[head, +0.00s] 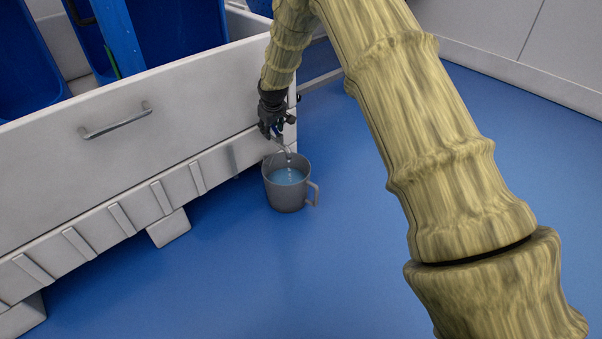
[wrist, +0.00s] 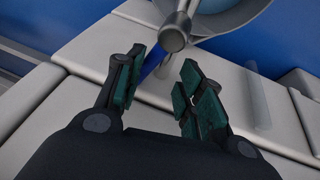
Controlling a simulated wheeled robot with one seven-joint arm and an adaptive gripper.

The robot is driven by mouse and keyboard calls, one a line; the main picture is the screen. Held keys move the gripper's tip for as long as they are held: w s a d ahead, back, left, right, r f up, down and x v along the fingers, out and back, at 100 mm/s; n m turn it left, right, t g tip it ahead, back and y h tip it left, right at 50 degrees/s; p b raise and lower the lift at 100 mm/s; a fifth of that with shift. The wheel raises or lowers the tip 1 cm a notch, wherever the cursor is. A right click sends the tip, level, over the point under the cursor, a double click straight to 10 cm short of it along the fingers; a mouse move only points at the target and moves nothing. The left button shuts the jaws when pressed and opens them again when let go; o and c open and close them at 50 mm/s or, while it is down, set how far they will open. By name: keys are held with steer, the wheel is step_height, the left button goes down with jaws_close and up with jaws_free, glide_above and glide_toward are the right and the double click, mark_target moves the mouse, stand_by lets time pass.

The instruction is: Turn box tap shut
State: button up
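The box tap (head: 279,141) is on the lower end of the big white box, mostly hidden behind my gripper (head: 272,128) in the head view. Water runs from it into a grey jug (head: 273,194). In the wrist view the metal tap (wrist: 174,39) is just beyond my fingertips. Its blue lever (wrist: 153,66) slants between the two green-padded fingers of my gripper (wrist: 161,72). The fingers are apart, with a gap on the lever's right side. I cannot tell whether the left finger touches the lever.
The white box (head: 60,150) has a metal handle (head: 115,120) and ribs along its lower side. Blue tubs (head: 25,60) stand inside it. The jug holds water and stands on the blue floor (head: 290,270). The floor is clear around it.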

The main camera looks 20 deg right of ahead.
steer(key=d+p+v, duration=0.1)
steer(key=p+v, duration=0.5)
steer(key=v, duration=0.5)
steer(key=s+a+f+m+g+p, duration=0.1)
steer(key=s+p, duration=0.9)
steer(key=s, duration=0.2)
steer(key=s+a+f+m+g+p, duration=0.1)
steer(key=s+a+f+p, duration=0.1)
steer(key=s+p, duration=0.8)
steer(key=s, duration=0.3)
steer(key=shift+s+a+y+p, duration=0.15)
steer(key=shift+s+y+p, duration=0.05)
steer(key=shift+y+p, duration=0.2)
